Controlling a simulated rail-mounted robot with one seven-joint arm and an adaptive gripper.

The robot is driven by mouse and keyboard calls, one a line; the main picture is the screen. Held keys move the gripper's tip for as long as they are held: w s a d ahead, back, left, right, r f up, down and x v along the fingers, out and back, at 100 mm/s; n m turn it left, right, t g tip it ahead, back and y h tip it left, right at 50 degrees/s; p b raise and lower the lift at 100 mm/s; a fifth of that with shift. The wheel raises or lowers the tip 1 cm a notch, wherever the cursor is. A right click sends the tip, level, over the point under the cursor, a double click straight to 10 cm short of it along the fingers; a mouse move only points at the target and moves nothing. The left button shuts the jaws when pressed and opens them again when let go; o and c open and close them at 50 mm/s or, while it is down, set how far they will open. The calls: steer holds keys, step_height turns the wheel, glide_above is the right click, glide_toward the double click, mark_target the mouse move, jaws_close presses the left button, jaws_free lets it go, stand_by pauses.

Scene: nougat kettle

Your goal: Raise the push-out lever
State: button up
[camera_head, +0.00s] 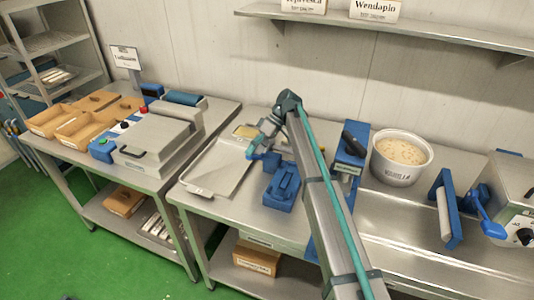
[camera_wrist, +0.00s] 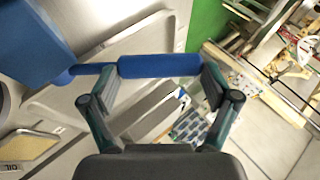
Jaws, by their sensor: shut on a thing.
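The push-out lever shows in the wrist view as a thick blue cylindrical grip (camera_wrist: 160,66) on a thin blue rod. The rod runs left toward a blue block (camera_wrist: 35,45). My gripper (camera_wrist: 163,76) has one finger at each end of the grip and is shut on it. In the head view my gripper (camera_head: 262,143) is small, beside the blue lever end (camera_head: 252,154), at the left of a blue device (camera_head: 282,185) on the steel table. The lever's pivot is not clear in either view.
A shallow metal tray (camera_head: 218,168) lies left of the lever. A yellow pad (camera_head: 245,131) lies behind it. A white tub (camera_head: 401,157) and a blue stand (camera_head: 350,150) are to the right. A grey lidded machine (camera_head: 160,140) stands on the left table.

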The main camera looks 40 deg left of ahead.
stand_by(0.3)
steer(key=o, duration=1.5)
steer(key=shift+c, duration=0.2)
steer(key=shift+w, duration=0.1)
steer(key=v, duration=0.7)
steer(key=shift+r, duration=0.15)
steer(key=shift+w, duration=0.15)
